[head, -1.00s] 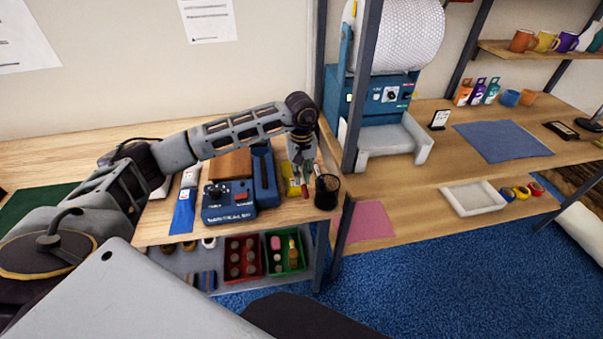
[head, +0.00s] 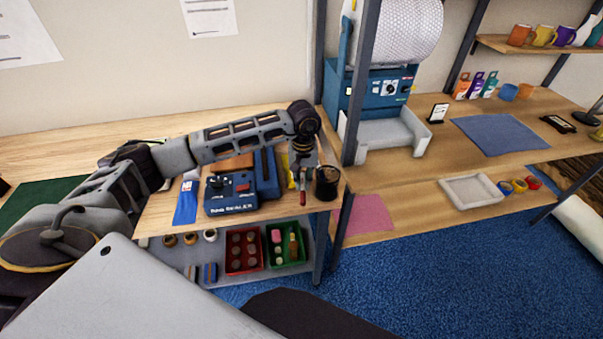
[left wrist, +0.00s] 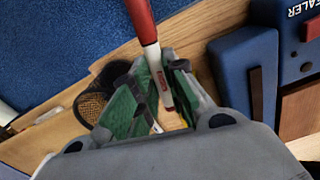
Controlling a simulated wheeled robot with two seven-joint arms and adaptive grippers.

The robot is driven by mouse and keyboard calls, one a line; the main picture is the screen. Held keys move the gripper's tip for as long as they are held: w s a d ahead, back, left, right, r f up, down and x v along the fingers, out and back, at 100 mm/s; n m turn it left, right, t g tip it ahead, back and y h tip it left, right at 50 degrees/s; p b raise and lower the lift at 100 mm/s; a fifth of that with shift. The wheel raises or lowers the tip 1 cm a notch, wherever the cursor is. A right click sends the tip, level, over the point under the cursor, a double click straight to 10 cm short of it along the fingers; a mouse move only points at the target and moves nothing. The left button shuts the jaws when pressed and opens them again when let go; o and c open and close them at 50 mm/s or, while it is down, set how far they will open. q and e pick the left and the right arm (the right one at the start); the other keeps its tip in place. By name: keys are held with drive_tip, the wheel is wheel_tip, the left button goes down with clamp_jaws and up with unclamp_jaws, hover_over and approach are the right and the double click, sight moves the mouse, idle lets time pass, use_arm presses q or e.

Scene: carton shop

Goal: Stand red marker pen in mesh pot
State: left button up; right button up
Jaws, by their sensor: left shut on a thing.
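The red marker pen (left wrist: 142,22) is in the jaws of my left gripper (left wrist: 155,88), which is shut on its pale barrel. Its red end sticks out past the fingertips, at the top of the left wrist view. In the head view my left gripper (head: 303,174) is above the right end of the bench, and the red end of the pen (head: 303,198) hangs at its front edge. The dark mesh pot (head: 327,186) stands upright just right of the gripper; the pen is outside it. In the left wrist view the pot (left wrist: 91,106) is left of the fingers, partly hidden. My right gripper is not in view.
A blue sealer (head: 231,194) stands left of the gripper. A grey rack post (head: 357,90) rises right of the pot. Red (head: 234,266) and green (head: 274,262) bins sit on the shelf below. A second bench with a white tray (head: 452,197) is to the right.

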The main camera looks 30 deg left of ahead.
use_arm(q)
drive_tip(key=s+d+f+m, duration=0.2)
drive_tip(key=f, duration=0.1)
drive_tip(key=shift+s+m, duration=0.15)
drive_tip(key=shift+m, duration=0.25)
drive_tip(key=s+d+f+m, duration=0.2)
drive_tip(key=shift+s+d+f+m, duration=0.1)
drive_tip(key=shift+f+m, duration=0.2)
drive_tip(key=shift+f, duration=0.05)
